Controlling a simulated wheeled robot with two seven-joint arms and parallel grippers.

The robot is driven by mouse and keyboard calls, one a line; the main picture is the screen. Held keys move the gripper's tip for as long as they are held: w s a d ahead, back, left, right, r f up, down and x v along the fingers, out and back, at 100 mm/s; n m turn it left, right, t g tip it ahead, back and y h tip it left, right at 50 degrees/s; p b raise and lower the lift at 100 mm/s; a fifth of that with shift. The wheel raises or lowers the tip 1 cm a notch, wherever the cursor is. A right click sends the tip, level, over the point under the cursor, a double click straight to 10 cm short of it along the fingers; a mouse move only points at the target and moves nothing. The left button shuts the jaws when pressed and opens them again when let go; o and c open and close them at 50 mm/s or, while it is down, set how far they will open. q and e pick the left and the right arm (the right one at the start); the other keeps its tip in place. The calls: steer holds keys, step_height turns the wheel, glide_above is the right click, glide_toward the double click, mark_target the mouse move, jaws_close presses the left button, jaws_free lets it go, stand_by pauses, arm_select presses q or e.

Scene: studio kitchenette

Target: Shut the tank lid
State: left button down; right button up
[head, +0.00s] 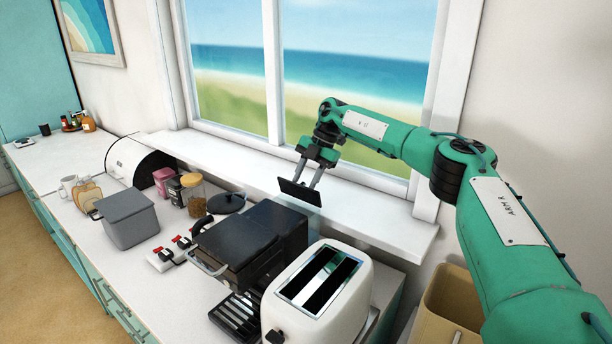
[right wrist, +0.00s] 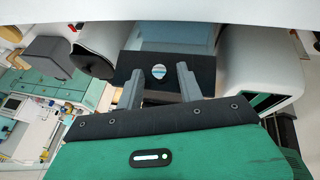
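The tank lid (head: 298,193) is a flat black plate, raised and tilted at the back of the dark coffee machine (head: 250,238). A pale, clear tank (head: 314,218) shows just below it. My right gripper (head: 309,178) is at the lid, on its window side, with its two grey fingers apart. In the right wrist view the lid (right wrist: 149,64) lies across the fingertips (right wrist: 160,78), with a small round shiny spot between them. I cannot tell whether the fingers touch it. My left gripper is not in view.
A white toaster (head: 318,295) stands close at the right of the machine. The window sill (head: 380,205) runs behind. A grey bin (head: 129,218), several jars and a round black lid (head: 226,203) stand to the left. A tan bin (head: 450,305) is at the right.

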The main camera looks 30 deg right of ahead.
jaws_close()
